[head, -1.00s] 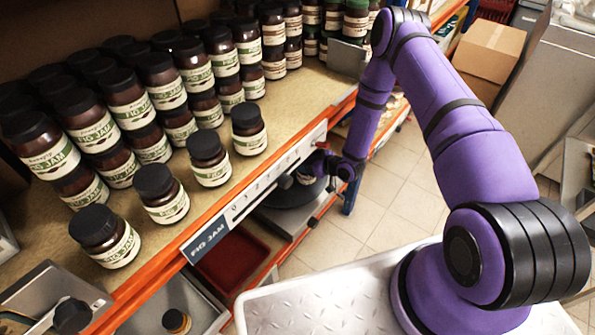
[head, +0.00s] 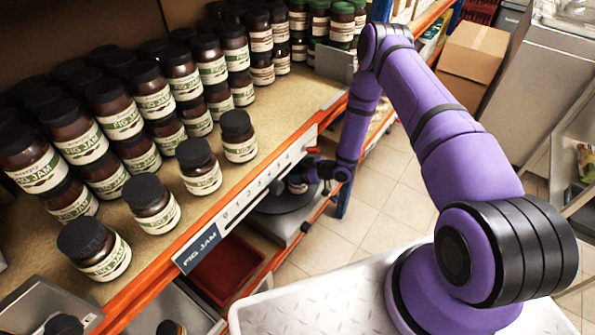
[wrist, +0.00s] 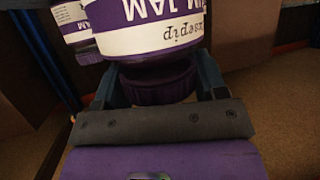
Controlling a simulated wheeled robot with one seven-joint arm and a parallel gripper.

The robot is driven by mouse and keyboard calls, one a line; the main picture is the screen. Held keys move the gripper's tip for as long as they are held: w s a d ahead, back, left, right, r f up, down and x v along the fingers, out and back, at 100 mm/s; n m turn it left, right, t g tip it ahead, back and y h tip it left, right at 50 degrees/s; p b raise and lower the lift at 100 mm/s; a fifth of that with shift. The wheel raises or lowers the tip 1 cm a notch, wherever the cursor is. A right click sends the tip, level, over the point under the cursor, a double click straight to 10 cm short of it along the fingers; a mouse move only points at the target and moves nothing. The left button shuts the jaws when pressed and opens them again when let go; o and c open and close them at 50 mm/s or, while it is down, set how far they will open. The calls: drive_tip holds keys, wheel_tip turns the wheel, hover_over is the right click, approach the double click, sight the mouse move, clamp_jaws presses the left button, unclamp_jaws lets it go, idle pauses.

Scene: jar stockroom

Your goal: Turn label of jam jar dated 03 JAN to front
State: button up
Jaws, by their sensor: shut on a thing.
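A jar with a white and purple label reading "...UM JAM" (wrist: 150,30) fills the top of the wrist view, its print upside down. My gripper (wrist: 158,88) is shut on its dark purple lid, one finger on each side. No date is readable on the part of the label that shows. In the head view my gripper (head: 303,178) is low beside the shelf front, over a dark round plate (head: 283,202); the jar is mostly hidden there. Part of another purple-labelled jar (wrist: 72,18) shows at the left of the wrist view.
Dark-lidded fig jam jars (head: 152,203) crowd the upper shelf, with several singles along its front edge. An orange shelf edge (head: 212,212) runs above my gripper. A red tray (head: 232,268) lies below. A cardboard box (head: 472,62) stands on the floor behind; tiled floor (head: 375,205) is open.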

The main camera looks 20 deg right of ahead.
drive_tip(key=shift+f, duration=0.25)
idle(0.7)
drive_tip(key=o, duration=1.7)
drive_tip(key=v, duration=1)
drive_tip(key=shift+s+d+r, duration=0.1)
drive_tip(key=shift+s+d, duration=0.1)
drive_tip(key=shift+d, duration=0.1)
